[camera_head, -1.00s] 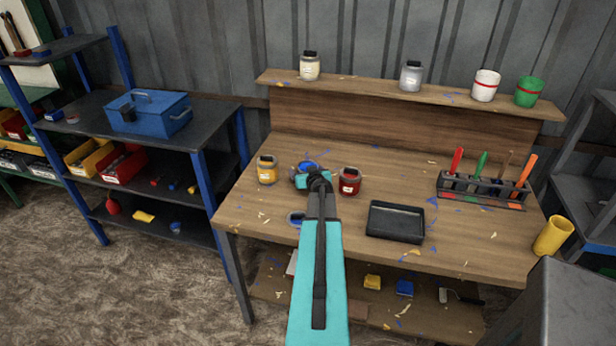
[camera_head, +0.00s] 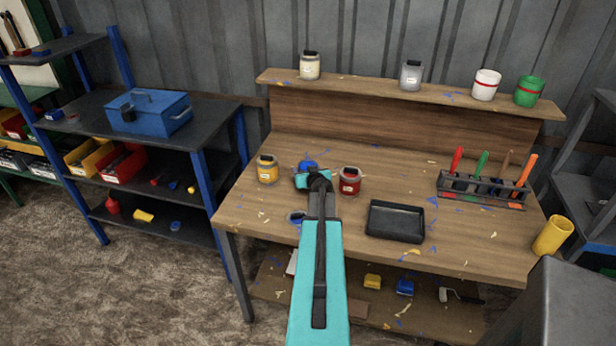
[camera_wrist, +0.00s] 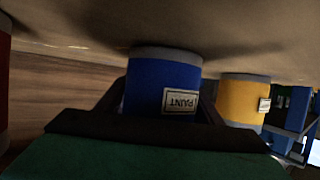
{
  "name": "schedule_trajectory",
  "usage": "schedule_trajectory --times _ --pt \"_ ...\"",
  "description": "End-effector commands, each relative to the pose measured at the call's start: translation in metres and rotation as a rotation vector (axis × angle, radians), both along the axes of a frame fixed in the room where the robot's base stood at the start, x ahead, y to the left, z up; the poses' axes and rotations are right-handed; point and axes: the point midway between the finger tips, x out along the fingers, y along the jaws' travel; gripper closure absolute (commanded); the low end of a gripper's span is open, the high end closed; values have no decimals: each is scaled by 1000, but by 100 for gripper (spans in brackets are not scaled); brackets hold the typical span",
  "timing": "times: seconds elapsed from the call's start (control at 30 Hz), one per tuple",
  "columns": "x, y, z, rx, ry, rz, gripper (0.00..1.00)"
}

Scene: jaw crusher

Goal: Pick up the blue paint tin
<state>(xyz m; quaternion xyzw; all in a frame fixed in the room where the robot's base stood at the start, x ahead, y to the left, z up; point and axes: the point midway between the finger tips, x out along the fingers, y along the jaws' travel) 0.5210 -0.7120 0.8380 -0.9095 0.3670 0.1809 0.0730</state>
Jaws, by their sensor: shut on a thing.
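The blue paint tin (camera_wrist: 160,82) stands between the two jaws of my gripper (camera_wrist: 160,112) in the wrist view, which shows its label upside down. My gripper is shut on it. In the head view the tin (camera_head: 308,165) is mostly hidden behind my gripper (camera_head: 314,178), with a bit of blue showing above. It is over the bench top; I cannot tell whether its base touches the wood.
The yellow tin (camera_head: 267,169) stands to the left and the red tin (camera_head: 350,180) close to the right on the bench (camera_head: 460,240). A black tray (camera_head: 395,221) and a tool rack (camera_head: 483,188) are further right. Jars and pots line the back shelf (camera_head: 445,95).

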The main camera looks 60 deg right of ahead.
Motion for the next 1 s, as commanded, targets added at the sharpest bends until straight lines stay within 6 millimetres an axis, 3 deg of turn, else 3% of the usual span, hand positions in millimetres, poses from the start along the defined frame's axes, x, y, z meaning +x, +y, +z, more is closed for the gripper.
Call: schedule_trajectory --times 0.47,1.0 --pt "1 1 17 -2 -1 1 79" --pt "1 0 83 -3 -2 0 79"
